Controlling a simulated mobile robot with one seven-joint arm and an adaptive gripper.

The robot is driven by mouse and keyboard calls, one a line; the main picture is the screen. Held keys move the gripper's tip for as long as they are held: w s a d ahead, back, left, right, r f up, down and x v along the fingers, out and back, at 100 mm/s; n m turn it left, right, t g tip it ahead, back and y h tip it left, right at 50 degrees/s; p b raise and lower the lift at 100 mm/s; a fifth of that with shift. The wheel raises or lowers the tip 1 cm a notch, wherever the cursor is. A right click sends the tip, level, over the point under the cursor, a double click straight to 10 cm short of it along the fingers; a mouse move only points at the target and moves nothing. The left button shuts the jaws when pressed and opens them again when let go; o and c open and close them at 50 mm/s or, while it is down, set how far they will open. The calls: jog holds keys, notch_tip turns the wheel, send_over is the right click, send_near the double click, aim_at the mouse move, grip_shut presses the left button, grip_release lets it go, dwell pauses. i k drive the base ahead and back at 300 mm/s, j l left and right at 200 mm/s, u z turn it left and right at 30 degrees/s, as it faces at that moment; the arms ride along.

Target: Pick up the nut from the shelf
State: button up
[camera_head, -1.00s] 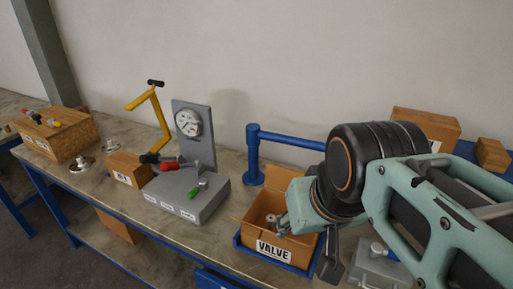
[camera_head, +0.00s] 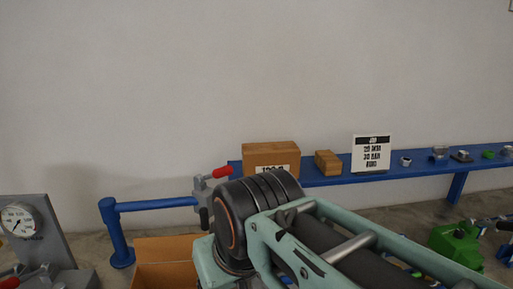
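A blue shelf (camera_head: 340,179) runs along the wall at the right. A small grey metal piece (camera_head: 406,161), which looks like the nut, sits on it just right of a white printed sign. Its exact shape is too small to tell. My arm (camera_head: 300,232) reaches in from the lower right, in front of and below the shelf. My gripper is hidden behind the arm or below the frame, so its fingers and any hold do not show.
On the shelf are a cardboard box (camera_head: 271,156), a wooden block (camera_head: 328,162), the sign (camera_head: 371,154) and several small fittings (camera_head: 461,156). A red-handled valve (camera_head: 208,192) stands by the blue pipe (camera_head: 150,206). A green device (camera_head: 455,242) is lower right.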

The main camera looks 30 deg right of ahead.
aim_at(403, 161)
jog(key=z, duration=2.05)
jog(key=i+l+z, duration=0.1)
jog(key=i+l, duration=0.2)
jog(key=l, duration=0.2)
jog(key=i+l+z, duration=0.1)
jog(key=i+l, duration=0.25)
jog(key=l, duration=0.15)
